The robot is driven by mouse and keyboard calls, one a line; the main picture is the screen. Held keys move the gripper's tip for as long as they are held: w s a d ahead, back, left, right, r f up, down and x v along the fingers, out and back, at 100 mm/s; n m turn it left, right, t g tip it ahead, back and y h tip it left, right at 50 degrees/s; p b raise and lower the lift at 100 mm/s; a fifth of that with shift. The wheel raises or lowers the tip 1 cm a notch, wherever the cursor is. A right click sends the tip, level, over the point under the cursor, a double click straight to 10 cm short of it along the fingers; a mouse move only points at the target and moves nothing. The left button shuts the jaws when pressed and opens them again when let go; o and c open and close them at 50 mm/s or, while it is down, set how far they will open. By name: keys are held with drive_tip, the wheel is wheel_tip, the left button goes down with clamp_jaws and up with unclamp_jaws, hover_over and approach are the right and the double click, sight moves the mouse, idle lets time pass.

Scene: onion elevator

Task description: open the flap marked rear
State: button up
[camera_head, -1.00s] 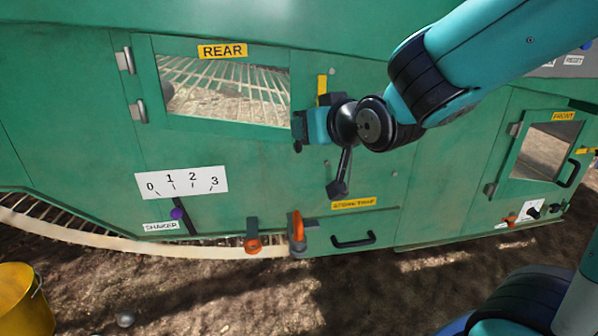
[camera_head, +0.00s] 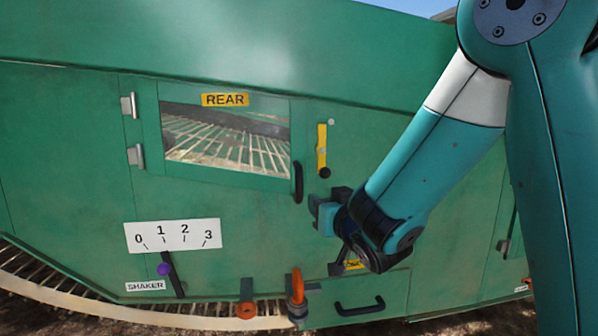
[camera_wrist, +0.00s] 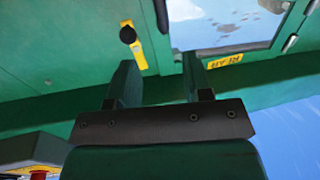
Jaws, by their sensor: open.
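The flap marked REAR (camera_head: 226,179) is a green panel with a window, hinged at its left edge, and looks shut. Its black handle (camera_head: 298,182) stands upright at its right edge. A yellow latch bar (camera_head: 322,140) with a black knob (camera_head: 325,173) hangs upright on the wall just right of the flap. My gripper (camera_head: 318,213) is open and empty, below the latch and handle, touching neither. The wrist view is upside down; it shows my fingers (camera_wrist: 160,80), the yellow latch (camera_wrist: 136,50), the handle (camera_wrist: 161,15) and the REAR label (camera_wrist: 223,61).
Below are the shaker scale (camera_head: 172,235) with a purple-knobbed lever (camera_head: 165,269), two orange-handled clamps (camera_head: 297,287) and the stone trap drawer's black handle (camera_head: 360,306). The wall left of the flap is clear.

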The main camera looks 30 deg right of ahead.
sight(301, 182)
drive_tip(key=w+p, duration=0.4)
drive_tip(key=w+d+p, duration=0.1)
drive_tip(key=w+p, duration=0.7)
drive_tip(key=w, duration=0.1)
drive_tip(key=shift+w+d+r, duration=0.1)
drive_tip(key=shift+d+r, duration=0.05)
drive_tip(key=shift+r, duration=0.15)
drive_tip(key=shift+w+f+p, duration=0.3)
drive_tip(key=shift+w+p, duration=0.5)
drive_tip(key=shift+p, duration=0.1)
drive_tip(key=shift+d, duration=0.1)
clamp_jaws()
